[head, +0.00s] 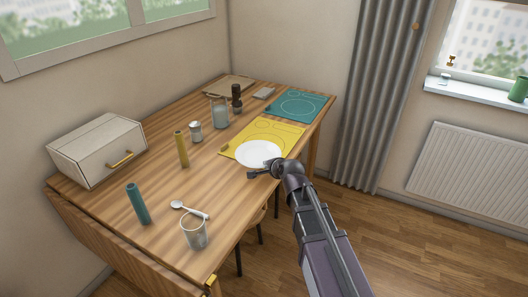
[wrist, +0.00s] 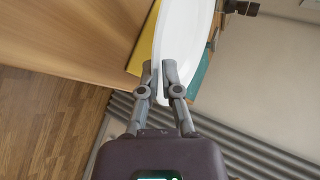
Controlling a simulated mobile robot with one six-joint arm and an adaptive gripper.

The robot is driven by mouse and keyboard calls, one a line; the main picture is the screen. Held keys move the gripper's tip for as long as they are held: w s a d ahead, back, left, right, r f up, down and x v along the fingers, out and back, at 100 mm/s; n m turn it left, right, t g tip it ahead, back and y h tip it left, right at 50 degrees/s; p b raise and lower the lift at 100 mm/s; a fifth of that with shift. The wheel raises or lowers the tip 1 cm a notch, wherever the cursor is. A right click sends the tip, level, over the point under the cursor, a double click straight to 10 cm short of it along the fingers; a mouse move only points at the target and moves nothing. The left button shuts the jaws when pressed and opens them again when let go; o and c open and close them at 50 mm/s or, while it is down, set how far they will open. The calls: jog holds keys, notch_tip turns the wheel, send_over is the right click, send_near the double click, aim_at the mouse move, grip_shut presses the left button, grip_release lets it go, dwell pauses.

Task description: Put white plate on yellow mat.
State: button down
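The white plate (head: 259,153) lies over the front part of the yellow mat (head: 280,131) in the head view, its near edge reaching about the mat's front edge. I cannot tell whether it touches the mat or hangs just above it. My gripper (head: 262,172) is at the plate's near rim. In the wrist view the plate (wrist: 180,35) passes between the two fingers of my gripper (wrist: 158,78), which close on its rim. Part of the yellow mat (wrist: 143,45) shows beside the plate there.
A teal mat (head: 299,105) lies behind the yellow one. A yellow cylinder (head: 181,149), a shaker (head: 196,131), a glass jar (head: 219,111) and a dark mill (head: 237,98) stand left and behind. A box (head: 98,150), teal cylinder (head: 138,204), spoon (head: 190,210) and glass (head: 194,232) are farther left.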

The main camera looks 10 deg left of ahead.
aim_at(271, 150)
jog(key=shift+w+f, duration=0.1)
jog(key=shift+f, duration=0.05)
dwell(0.3)
jog(key=w, duration=0.5)
jog(key=w+f+b, duration=0.1)
jog(key=w, duration=0.9)
jog(key=shift+w+a+f, duration=0.1)
jog(key=shift+w+f, duration=0.15)
jog(key=shift+w, duration=0.15)
jog(key=shift+b, duration=0.35)
jog(key=shift+f+b, duration=1.7)
jog(key=shift+f, duration=0.1)
jog(key=shift+f, duration=0.15)
jog(key=c, duration=1.1)
grip_release()
jog(key=shift+r, duration=0.2)
jog(key=p+v, duration=0.6)
jog(key=v, duration=0.6)
